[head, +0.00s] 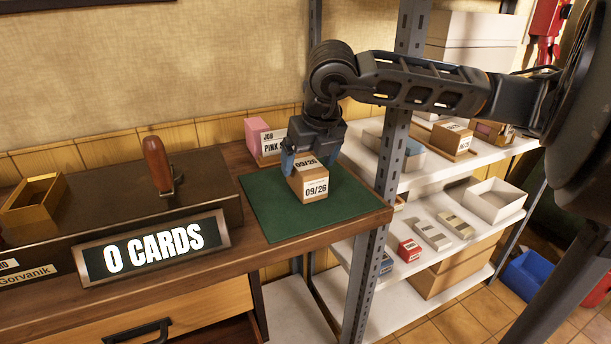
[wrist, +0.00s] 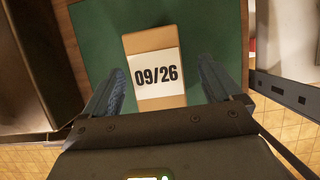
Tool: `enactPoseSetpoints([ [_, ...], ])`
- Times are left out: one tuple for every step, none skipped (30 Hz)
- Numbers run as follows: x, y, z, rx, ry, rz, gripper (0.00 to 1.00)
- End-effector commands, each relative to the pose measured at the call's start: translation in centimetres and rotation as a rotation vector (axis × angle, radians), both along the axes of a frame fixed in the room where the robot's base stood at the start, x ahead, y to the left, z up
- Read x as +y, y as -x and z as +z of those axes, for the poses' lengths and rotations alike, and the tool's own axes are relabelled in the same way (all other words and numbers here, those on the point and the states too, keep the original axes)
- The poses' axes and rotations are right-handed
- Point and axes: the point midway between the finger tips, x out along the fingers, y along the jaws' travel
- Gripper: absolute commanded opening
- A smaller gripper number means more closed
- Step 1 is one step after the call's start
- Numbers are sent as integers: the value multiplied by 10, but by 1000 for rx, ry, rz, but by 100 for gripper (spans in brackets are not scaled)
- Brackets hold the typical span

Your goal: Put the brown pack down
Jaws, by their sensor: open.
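The brown pack (head: 309,184) with white "09/26" labels sits upright on the green mat (head: 262,215) on the wooden bench. It also shows in the wrist view (wrist: 157,43), with its top label facing the camera. My gripper (head: 307,163) is over the back of the pack, pointing down. In the wrist view its two blue-padded fingers (wrist: 162,88) are open, one on each side of the pack, with green mat visible between each finger and the pack.
A pink pack (head: 257,137) stands behind the mat. Left are the press with its brown handle (head: 158,165) and a "0 CARDS" display (head: 153,249). A metal shelf post (head: 372,230) and white shelves with several boxes stand right of the bench. Bare mat surrounds the pack.

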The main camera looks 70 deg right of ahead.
Motion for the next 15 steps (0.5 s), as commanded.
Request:
enactPoseSetpoints([
  [0,-3,-6,2,-4,0,92],
  [0,-4,-11,1,-4,1,92],
  [-1,-6,-16,1,-4,2,92],
  [-2,-8,-21,1,-3,1,92],
  [-4,-8,-25,1,-3,-1,92],
  [-5,-9,-29,1,-3,-1,92],
  [-6,-10,-31,0,-2,-1,92],
  [-7,-11,-33,0,-2,-1,92],
  [-7,-11,-35,0,-2,-1,92],
  [-8,-12,-36,0,-2,-1,92],
  [-8,-12,-37,0,-1,0,92],
  [-8,-12,-37,-1,-1,0,92],
  [-8,-12,-37,-1,-1,0,92],
  [-8,-12,-37,-1,-1,0,92],
  [-8,-12,-37,-1,-1,0,92],
])
